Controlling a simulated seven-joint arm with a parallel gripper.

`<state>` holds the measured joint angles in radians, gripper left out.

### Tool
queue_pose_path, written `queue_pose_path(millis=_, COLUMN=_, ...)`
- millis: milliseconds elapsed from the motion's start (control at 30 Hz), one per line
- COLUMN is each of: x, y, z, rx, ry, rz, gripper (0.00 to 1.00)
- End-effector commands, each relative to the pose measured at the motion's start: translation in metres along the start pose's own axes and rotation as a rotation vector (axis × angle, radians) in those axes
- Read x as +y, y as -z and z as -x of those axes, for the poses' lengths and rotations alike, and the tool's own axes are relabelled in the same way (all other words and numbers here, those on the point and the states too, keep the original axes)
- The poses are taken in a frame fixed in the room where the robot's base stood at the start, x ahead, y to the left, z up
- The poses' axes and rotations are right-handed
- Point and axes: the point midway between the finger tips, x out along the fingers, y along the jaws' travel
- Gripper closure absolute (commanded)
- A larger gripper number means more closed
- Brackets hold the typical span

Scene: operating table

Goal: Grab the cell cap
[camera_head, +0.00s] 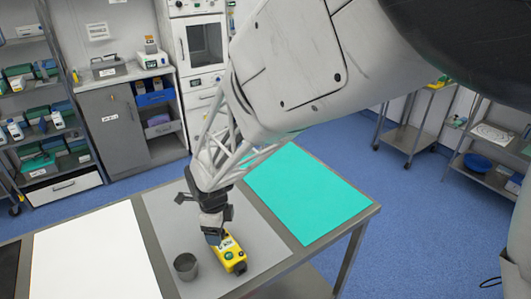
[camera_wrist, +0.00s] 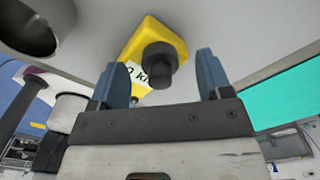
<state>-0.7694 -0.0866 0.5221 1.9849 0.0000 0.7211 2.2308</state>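A yellow device (camera_head: 236,264) with a green button lies on the grey mat, under and just in front of my gripper (camera_head: 215,234). In the wrist view the yellow device (camera_wrist: 146,38) carries a white label with black letters. A dark round cap (camera_wrist: 157,62), which looks like the cell cap, sticks out from its end toward me. My gripper (camera_wrist: 162,80) is open, with its two blue fingers apart on either side of the cap. I see gaps between the cap and both fingers. In the head view the cap is hidden by my gripper.
A grey metal cup (camera_head: 186,265) stands close to the left of the device; it also shows in the wrist view (camera_wrist: 35,25). A white sheet (camera_head: 92,258) lies to the left and a turquoise sheet (camera_head: 306,190) to the right, both flat and clear.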

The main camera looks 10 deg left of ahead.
Motion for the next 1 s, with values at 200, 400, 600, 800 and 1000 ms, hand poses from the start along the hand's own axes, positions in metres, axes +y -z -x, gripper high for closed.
queue_pose_path(millis=200, x=0.000, y=0.000, z=0.000, rx=0.000, ry=0.000, rz=0.000, gripper=0.60)
queue_pose_path(millis=400, x=0.000, y=0.000, z=0.000, rx=0.000, ry=0.000, rz=0.000, gripper=0.79)
queue_pose_path(millis=600, x=0.000, y=0.000, z=0.000, rx=0.000, ry=0.000, rz=0.000, gripper=0.83)
queue_pose_path(millis=800, x=0.000, y=0.000, z=0.004, rx=0.000, ry=0.000, rz=0.000, gripper=0.83)
queue_pose_path(millis=1000, x=0.000, y=0.000, z=0.018, rx=-0.001, ry=0.002, rz=0.000, gripper=0.83)
